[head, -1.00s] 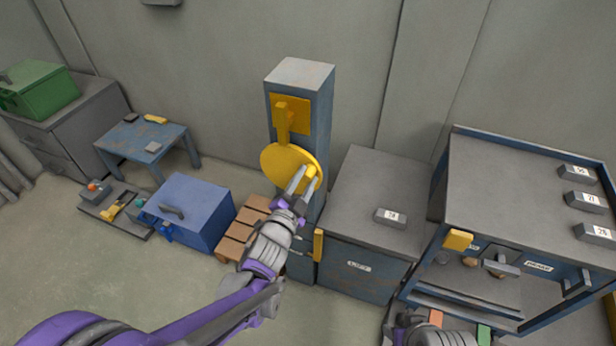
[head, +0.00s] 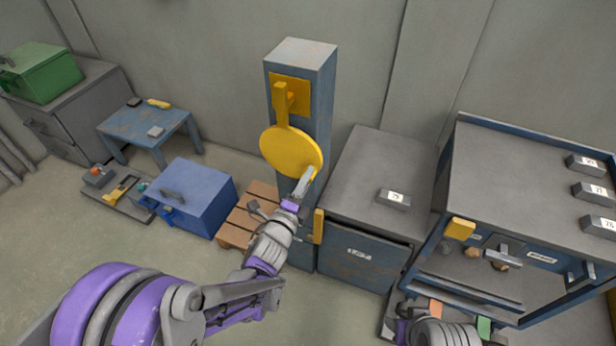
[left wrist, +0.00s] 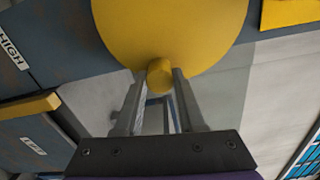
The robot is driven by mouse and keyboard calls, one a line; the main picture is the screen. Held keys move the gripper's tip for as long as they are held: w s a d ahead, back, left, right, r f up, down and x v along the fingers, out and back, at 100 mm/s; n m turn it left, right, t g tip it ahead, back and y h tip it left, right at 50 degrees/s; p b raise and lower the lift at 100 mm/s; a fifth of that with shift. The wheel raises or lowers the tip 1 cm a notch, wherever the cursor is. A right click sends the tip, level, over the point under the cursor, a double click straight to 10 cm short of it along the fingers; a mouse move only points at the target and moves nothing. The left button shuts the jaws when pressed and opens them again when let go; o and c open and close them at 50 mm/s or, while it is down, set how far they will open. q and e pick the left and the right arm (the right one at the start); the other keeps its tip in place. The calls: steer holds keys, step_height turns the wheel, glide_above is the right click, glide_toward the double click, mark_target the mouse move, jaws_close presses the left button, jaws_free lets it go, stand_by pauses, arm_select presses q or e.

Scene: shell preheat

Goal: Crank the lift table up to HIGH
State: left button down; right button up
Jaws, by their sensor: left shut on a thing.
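The crank is a yellow disc (head: 290,152) on the front of a blue post (head: 318,90), under a yellow plate with an upright yellow bar (head: 282,105). My left gripper (head: 307,182) is at the disc's lower right edge, shut on the crank knob. In the left wrist view the yellow knob (left wrist: 160,76) sits between the two fingers, the disc behind it. A HIGH label (left wrist: 10,48) shows there on a blue surface. I cannot tell which part is the lift table's top.
A grey-topped cabinet (head: 375,170) stands right of the post, then a blue-framed bench (head: 520,150) with labelled blocks. A wooden pallet (head: 240,225), a blue box (head: 190,195) and a small blue table (head: 150,125) are on the left. The floor at lower left is clear.

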arm_select(q)
steer(key=shift+w+a+f+m, duration=0.1)
steer(key=shift+a+f+m, duration=0.1)
steer(key=shift+f+m, duration=0.3)
steer(key=shift+a+f+m, duration=0.15)
steer(key=shift+f+m, duration=0.05)
steer(key=shift+m, duration=0.5)
steer(key=c, duration=0.5)
jaws_free()
steer(key=v, duration=1)
steer(key=shift+s+a, duration=0.15)
steer(key=shift+s, duration=0.25)
